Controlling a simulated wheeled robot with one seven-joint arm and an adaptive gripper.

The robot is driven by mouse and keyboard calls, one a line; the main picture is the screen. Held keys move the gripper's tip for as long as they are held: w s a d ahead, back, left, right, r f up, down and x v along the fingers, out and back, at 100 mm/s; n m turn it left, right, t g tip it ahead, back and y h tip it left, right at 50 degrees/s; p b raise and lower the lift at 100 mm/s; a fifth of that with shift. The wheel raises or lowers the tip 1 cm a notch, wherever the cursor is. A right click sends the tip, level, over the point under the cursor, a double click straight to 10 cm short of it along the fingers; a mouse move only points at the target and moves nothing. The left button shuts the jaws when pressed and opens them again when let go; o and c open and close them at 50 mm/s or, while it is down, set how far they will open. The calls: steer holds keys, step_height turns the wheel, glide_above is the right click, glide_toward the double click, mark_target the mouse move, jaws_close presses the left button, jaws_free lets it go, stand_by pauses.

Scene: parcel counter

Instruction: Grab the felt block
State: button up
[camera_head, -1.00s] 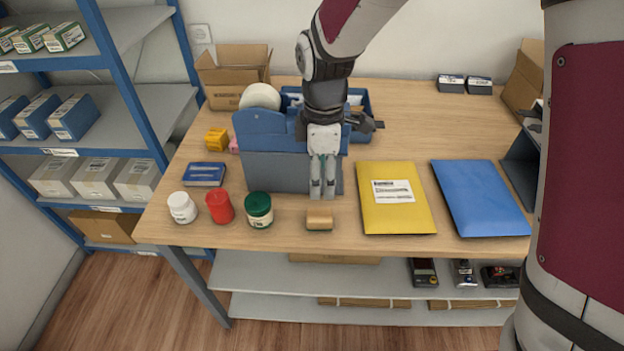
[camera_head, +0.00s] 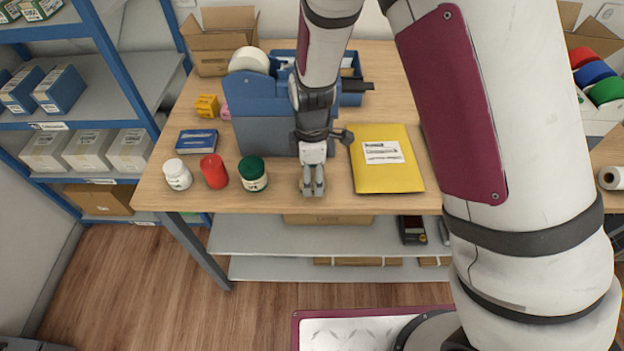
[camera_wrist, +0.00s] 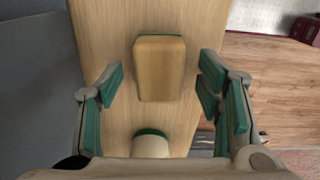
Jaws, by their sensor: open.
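The felt block (camera_wrist: 160,68) shows in the wrist view as a tan, rounded-edged block with a thin green strip along its far edge. It lies on the wooden table between my two spread fingers, with a gap on each side. My gripper (camera_head: 313,190) is open and points down near the table's front edge, right of the green jar. It also shows in the wrist view (camera_wrist: 161,80), with green pads facing the block. The height of my fingertips relative to the block is hard to judge.
A green-lidded jar (camera_head: 252,174), red jar (camera_head: 214,172) and white jar (camera_head: 177,175) stand to the left. A yellow envelope (camera_head: 386,172) lies to the right. A blue tape dispenser (camera_head: 265,130) stands behind. The front table edge is close.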

steer(key=shift+f, duration=0.7)
steer(key=c, duration=1.2)
steer(key=shift+c, duration=0.2)
steer(key=shift+r, duration=0.15)
